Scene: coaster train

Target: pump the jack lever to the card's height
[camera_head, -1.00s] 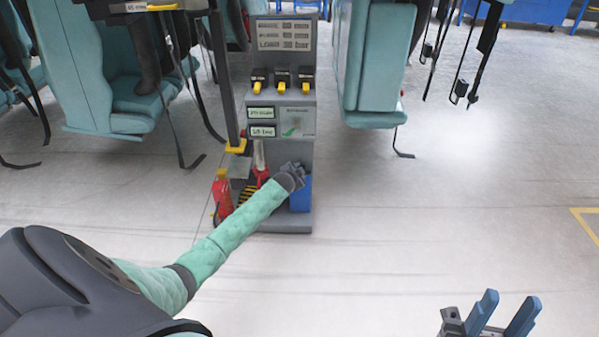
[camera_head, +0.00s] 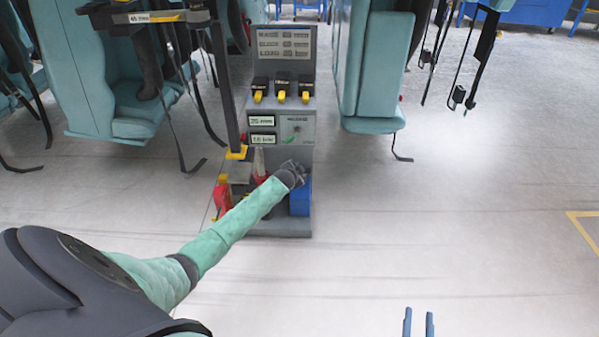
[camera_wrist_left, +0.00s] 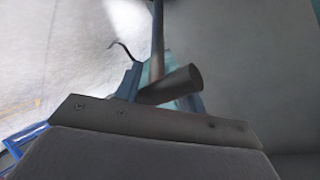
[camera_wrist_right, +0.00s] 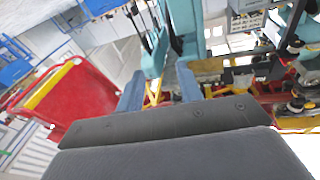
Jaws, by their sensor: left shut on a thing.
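My left gripper (camera_head: 296,174) is at the lower front of a grey console (camera_head: 287,150), beside a blue box (camera_head: 300,197). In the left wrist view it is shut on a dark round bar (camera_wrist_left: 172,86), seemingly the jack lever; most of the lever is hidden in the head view. Red jack parts (camera_head: 222,196) show left of my left forearm, below a grey plate. A card (camera_head: 284,42) with printed lines tops the console; its text is too small to read. My right gripper (camera_head: 419,323) is open and empty at the bottom edge, its blue fingers apart.
The floor at right is clear.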

